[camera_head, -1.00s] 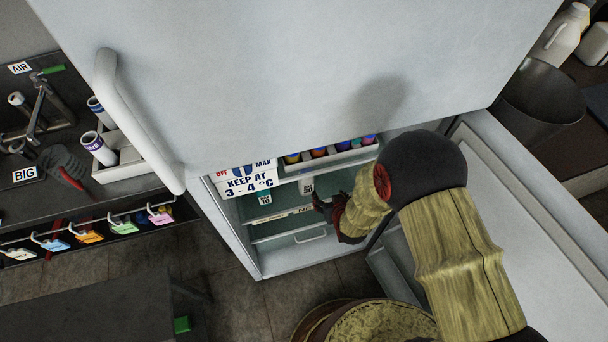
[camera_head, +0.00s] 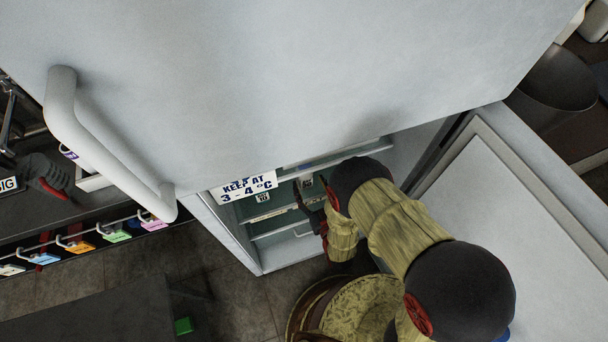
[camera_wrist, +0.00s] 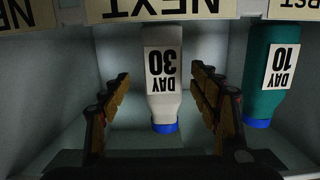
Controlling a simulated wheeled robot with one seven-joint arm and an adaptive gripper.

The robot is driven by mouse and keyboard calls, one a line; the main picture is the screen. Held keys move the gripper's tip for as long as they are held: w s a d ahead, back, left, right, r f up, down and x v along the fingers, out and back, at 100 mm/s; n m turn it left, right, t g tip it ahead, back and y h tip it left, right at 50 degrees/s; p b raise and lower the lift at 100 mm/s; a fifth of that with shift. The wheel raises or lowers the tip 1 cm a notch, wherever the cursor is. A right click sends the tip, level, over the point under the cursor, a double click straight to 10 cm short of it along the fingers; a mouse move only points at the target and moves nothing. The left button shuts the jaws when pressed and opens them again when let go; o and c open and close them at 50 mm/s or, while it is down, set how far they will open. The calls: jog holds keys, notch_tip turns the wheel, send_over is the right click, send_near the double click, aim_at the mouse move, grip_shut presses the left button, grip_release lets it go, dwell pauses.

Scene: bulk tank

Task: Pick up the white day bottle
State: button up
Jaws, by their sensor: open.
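The white day bottle (camera_wrist: 163,90) has a blue cap and a label reading DAY 30, upside down in the wrist view. My gripper (camera_wrist: 161,76) is open, with one finger on each side of the bottle and visible gaps between. In the head view my gripper (camera_head: 314,205) reaches into the fridge and partly covers the bottle. A teal bottle (camera_wrist: 272,70) labelled DAY 10, also blue-capped, is to the right in the wrist view.
The teal bottle stands close to my right finger in the wrist view. A NEXT label strip (camera_wrist: 160,8) runs along the shelf edge. The open fridge door (camera_head: 530,190) is right of my arm, and the fridge's large body (camera_head: 300,80) hides much of the inside.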

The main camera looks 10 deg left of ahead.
aim_at(307, 182)
jog(key=b+x, duration=0.1)
jog(key=x, duration=0.2)
jog(key=shift+w+a+f+b, duration=0.15)
jog(key=shift+w+a+b, duration=0.05)
jog(key=shift+a+b, duration=0.2)
jog(key=shift+w+a, duration=0.2)
jog(key=shift+w, duration=0.2)
jog(key=shift+c, duration=0.4)
jog(key=c, duration=1.4)
